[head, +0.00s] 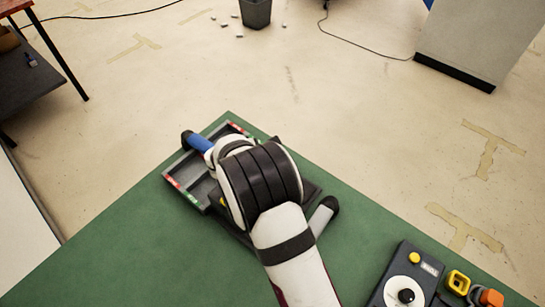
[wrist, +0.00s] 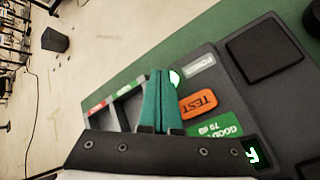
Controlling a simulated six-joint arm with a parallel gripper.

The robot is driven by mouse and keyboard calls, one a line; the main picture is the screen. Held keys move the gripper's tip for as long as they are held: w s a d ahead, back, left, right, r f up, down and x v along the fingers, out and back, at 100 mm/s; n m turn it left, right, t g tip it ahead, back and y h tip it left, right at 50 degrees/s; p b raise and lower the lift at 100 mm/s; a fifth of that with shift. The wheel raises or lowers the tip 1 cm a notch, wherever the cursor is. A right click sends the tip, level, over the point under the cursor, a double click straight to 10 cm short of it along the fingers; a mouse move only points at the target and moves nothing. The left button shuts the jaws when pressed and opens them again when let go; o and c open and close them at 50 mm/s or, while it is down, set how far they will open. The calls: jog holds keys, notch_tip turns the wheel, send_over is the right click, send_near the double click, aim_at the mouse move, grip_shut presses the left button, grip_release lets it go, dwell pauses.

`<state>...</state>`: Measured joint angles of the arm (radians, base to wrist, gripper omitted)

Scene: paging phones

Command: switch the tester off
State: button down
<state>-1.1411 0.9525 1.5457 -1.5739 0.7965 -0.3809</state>
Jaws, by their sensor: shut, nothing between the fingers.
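The tester (wrist: 228,75) is a dark grey box filling the right of the wrist view. It bears a white "POWER" label (wrist: 199,66), an orange "TEST" label (wrist: 198,104) and a green "GOOD" label (wrist: 215,126). A small display (wrist: 251,154) shows a lit green character. A bright white round spot (wrist: 174,78) lies left of the power label, partly hidden by my fingertips. My gripper (wrist: 161,72) is shut and empty, its teal fingers together beside that spot; I cannot tell whether they touch it. In the head view my arm covers most of the tester (head: 312,192).
A grey tray (head: 184,186) with red and green labels adjoins the tester on the green table (head: 130,245). A dark unit with a white dial (head: 402,290) and yellow and orange pieces (head: 458,282) stand at the right. The table's front left is clear.

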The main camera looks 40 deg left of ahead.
jog(key=shift+f, duration=0.45)
jog(key=shift+r, duration=0.6)
notch_tip(320, 180, up, 6)
jog(key=shift+f, duration=0.1)
dwell(0.3)
